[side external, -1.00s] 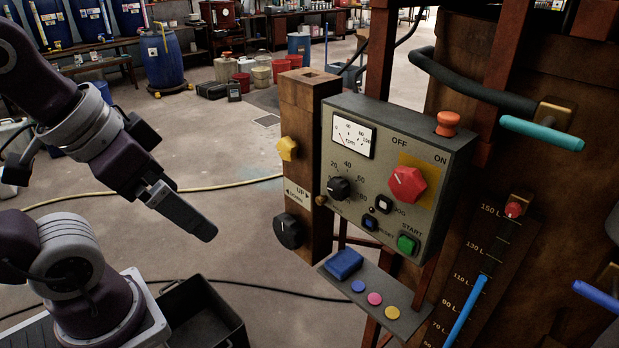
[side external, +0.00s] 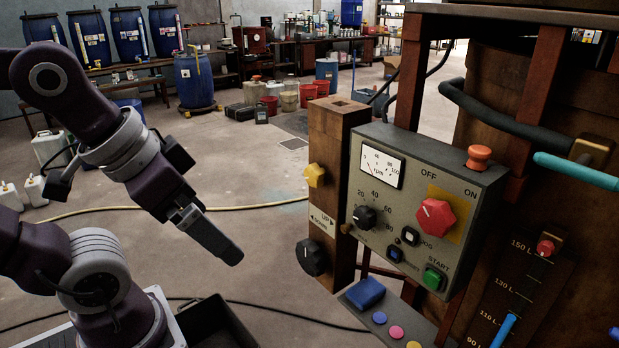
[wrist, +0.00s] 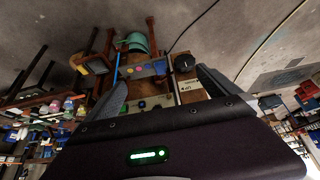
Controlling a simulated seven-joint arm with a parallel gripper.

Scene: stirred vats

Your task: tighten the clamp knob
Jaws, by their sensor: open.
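A yellow lobed knob (side external: 314,175), which looks like the clamp knob, sits on the side of the wooden post (side external: 335,135), above the UP/DOWN label. A round black knob (side external: 311,257) is lower on the same post. My gripper (side external: 228,248) is left of the post and lower than the yellow knob, apart from both knobs, pointing down and right. In the wrist view my gripper (wrist: 165,88) is open and empty, its two fingers spread. The black knob (wrist: 184,63) and the post (wrist: 190,88) show beyond the fingers; I cannot make out the yellow knob there.
A grey control panel (side external: 400,225) with a dial, a red switch and buttons adjoins the post on the right. A small shelf (side external: 365,308) below holds a blue block and coloured discs. A dark open bin (side external: 235,325) stands on the floor. Space between gripper and post is clear.

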